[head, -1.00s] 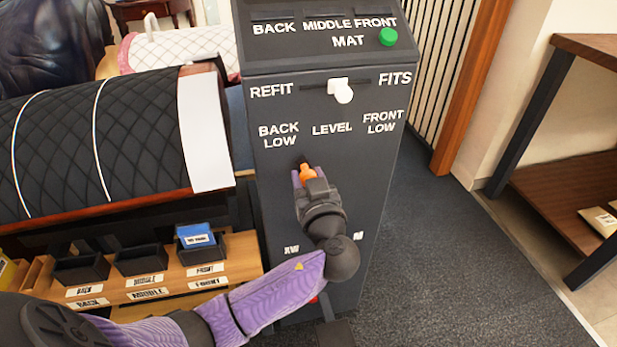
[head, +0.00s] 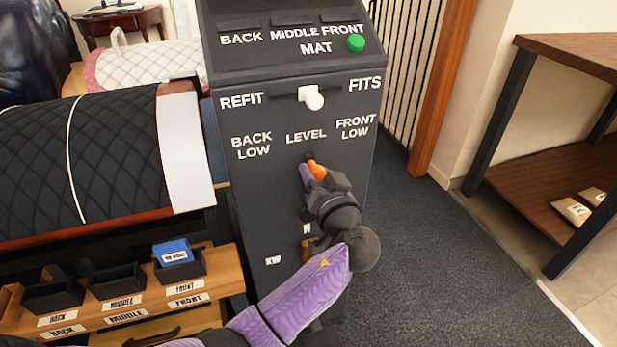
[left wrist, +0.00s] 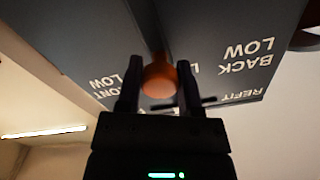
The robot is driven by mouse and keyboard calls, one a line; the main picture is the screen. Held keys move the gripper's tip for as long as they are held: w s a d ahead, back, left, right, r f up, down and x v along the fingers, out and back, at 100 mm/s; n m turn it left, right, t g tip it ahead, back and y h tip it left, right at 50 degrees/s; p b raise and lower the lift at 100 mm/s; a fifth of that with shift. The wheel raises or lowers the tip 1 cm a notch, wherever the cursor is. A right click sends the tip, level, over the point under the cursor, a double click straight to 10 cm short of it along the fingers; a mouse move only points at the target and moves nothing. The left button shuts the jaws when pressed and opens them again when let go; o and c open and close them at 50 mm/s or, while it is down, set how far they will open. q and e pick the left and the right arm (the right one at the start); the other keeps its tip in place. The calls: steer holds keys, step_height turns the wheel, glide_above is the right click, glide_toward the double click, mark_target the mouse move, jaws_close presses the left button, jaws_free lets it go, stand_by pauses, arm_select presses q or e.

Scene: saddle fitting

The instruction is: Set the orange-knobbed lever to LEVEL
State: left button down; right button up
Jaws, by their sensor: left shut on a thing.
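The lever's orange knob (head: 316,170) is on the dark front face of the cabinet (head: 270,190), just below the LEVEL label (head: 306,137). BACK LOW is printed to the left and FRONT LOW to the right. My left gripper (head: 313,173) is shut on the knob, coming from below and the right. In the left wrist view the orange knob (left wrist: 158,80) sits between the two dark fingers, with the labels upside down behind. The gripper hides part of the lever. My right gripper is not in view.
A white knob (head: 311,97) sits on the REFIT–FITS slot above, and a green button (head: 356,42) on the top panel. A black quilted saddle pad (head: 110,150) and a wooden tray shelf (head: 225,275) stand left. A wooden rack (head: 550,190) stands right, with open carpet between.

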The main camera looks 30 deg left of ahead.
arm_select(q)
steer(key=shift+c, duration=1.3)
jaws_free()
steer(key=shift+s, duration=0.1)
steer(key=p+v, duration=0.2)
steer(key=v, duration=0.7)
steer(key=shift+s+d+p, duration=0.25)
steer(key=shift+d+p, duration=0.05)
